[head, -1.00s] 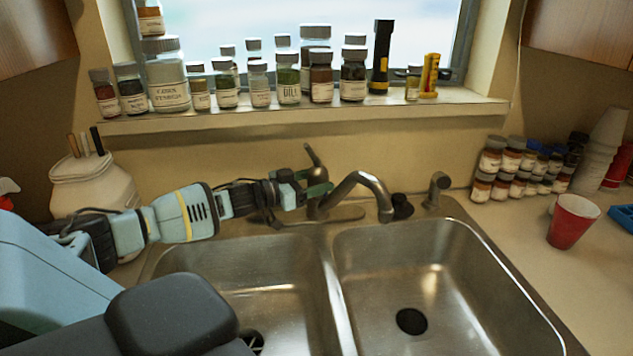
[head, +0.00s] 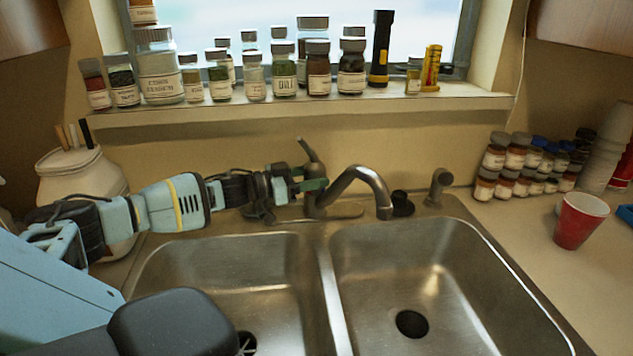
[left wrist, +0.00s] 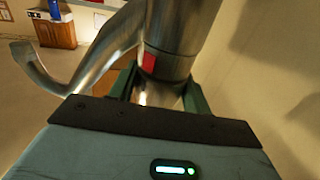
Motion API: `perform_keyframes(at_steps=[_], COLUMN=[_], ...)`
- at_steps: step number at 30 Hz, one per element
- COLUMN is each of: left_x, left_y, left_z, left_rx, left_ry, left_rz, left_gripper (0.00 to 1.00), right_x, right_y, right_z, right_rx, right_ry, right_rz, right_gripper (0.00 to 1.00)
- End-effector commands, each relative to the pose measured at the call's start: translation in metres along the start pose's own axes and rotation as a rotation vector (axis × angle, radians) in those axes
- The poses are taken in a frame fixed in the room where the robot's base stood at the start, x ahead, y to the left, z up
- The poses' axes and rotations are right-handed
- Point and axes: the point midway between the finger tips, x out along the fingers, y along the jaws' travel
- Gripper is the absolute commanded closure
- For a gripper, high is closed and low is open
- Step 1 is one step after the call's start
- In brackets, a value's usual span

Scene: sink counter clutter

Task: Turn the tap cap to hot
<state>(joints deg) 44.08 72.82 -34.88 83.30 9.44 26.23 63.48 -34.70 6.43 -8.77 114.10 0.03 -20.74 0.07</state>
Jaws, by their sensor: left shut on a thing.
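The metal tap (head: 350,178) stands behind the sink divider, its spout curving right and its lever-topped cap (head: 306,150) tilted up and left. My left gripper (head: 314,188) reaches in from the left at the tap body. In the left wrist view its two green fingers (left wrist: 162,92) stand on either side of the metal cap (left wrist: 180,40), shut on it. A red mark (left wrist: 149,62) shows on the cap near a seam. The fingertips' contact is partly hidden by the gripper's front edge. My right gripper is not in view.
A double sink (head: 325,265) lies below the tap. Spice jars and a black flashlight (head: 381,50) line the sill above. A white jar (head: 82,185) stands left beside my arm. A sprayer (head: 437,188) and a red cup (head: 580,220) are to the right.

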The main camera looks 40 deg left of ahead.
Motion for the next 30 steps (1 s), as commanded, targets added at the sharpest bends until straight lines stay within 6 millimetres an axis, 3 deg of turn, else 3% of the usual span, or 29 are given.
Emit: perform_keyframes(at_steps=[11, 12, 14, 23, 30], left_x=[-0.001, -0.001, -0.001, -0.001, -0.015], left_y=[0.000, 0.000, 0.000, 0.000, 0.000], left_z=[0.000, 0.000, 0.000, 0.000, 0.002], left_rx=[0.001, 0.001, 0.000, -0.001, -0.002], left_ry=[-0.002, -0.002, -0.002, -0.003, -0.006], left_rz=[0.019, 0.019, 0.018, 0.018, 0.017], left_gripper=[0.74, 0.50, 0.43, 0.43, 0.43], right_x=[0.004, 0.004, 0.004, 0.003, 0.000], right_y=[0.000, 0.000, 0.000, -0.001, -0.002], right_z=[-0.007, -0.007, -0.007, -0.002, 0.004], right_rx=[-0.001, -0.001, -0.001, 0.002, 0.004], right_ry=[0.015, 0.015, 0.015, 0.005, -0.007], right_rz=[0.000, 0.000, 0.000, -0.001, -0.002], right_gripper=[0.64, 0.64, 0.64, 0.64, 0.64])
